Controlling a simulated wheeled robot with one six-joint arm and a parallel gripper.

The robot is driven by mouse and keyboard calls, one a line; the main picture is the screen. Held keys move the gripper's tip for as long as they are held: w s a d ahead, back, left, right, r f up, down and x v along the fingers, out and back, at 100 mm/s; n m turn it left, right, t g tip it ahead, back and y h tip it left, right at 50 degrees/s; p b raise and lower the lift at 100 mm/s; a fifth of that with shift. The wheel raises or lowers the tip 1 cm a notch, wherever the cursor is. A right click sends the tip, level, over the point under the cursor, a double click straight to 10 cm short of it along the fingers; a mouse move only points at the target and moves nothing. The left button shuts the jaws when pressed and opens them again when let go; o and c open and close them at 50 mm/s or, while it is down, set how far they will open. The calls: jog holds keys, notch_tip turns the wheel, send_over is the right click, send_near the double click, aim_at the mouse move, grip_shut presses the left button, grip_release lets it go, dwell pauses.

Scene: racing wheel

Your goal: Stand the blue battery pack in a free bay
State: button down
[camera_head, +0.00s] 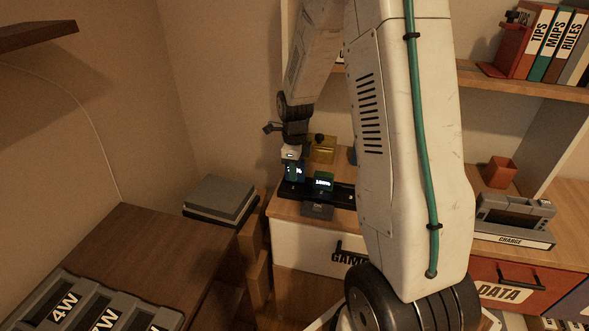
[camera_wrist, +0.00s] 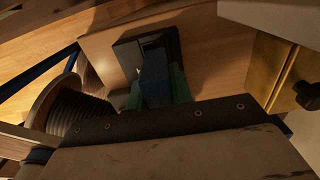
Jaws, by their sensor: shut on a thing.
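The blue battery pack (camera_head: 292,173) is upright in my gripper (camera_head: 292,160), at the left end of a black charging dock (camera_head: 343,193). Its lower end meets the dock in the head view; I cannot tell whether it is seated in a bay. A green battery pack (camera_head: 324,178) with a lit display stands in the dock to its right. In the wrist view the blue pack (camera_wrist: 155,78) is in front of the dock (camera_wrist: 129,52), with green (camera_wrist: 181,84) showing behind it. The fingertips are mostly hidden.
A yellow box (camera_head: 322,149) with a dark knob stands behind the dock. A ribbed spool (camera_wrist: 75,110) shows at the left of the wrist view. The cabinet (camera_head: 300,240) has a front edge close before the dock. My arm hides the dock's right side.

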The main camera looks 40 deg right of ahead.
jog(key=shift+f, duration=0.85)
jog(key=c, duration=1.2)
grip_release()
jog(key=shift+o, duration=0.2)
jog(key=shift+r, duration=0.1)
notch_tip(320, 180, up, 8)
jog(key=shift+f, duration=0.2)
